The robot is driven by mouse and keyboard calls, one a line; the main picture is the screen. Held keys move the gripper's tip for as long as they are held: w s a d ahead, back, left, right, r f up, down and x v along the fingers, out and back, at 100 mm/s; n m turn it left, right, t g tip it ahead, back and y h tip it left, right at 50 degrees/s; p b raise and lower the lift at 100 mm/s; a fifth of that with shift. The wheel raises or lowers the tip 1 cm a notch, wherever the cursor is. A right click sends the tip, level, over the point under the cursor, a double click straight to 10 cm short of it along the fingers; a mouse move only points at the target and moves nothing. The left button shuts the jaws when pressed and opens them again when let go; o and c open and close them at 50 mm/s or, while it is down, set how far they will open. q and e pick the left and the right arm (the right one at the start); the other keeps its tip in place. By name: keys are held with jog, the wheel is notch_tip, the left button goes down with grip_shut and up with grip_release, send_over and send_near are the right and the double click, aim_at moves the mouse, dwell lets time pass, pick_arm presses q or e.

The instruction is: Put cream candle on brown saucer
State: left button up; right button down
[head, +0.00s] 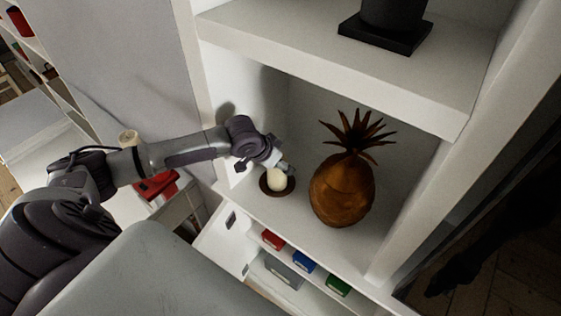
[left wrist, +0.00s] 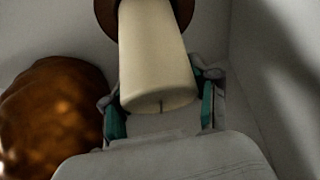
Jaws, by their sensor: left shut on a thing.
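The cream candle (head: 277,180) is at my left gripper (head: 284,167) inside the white shelf compartment. In the left wrist view the candle (left wrist: 157,60) stands between the two teal-padded fingers of my left gripper (left wrist: 160,100), which is shut on it. The brown saucer (head: 265,187) lies on the shelf board under the candle. Its rim also shows at the top of the left wrist view (left wrist: 104,14). I cannot tell whether the candle's base touches the saucer. My right gripper is in neither view.
A brown pineapple ornament (head: 342,188) stands close to the right of the saucer. The shelf board above (head: 330,62) carries a black object (head: 390,30). Red, blue and green boxes (head: 304,261) sit in the compartment below. The compartment's left wall is close to the gripper.

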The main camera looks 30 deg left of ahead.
pick_arm(q)
jog(key=o, duration=1.4)
jog(key=shift+f, duration=0.15)
jog(key=b+v, duration=0.1)
jog(key=v, duration=1.1)
jog(key=shift+b, duration=0.4)
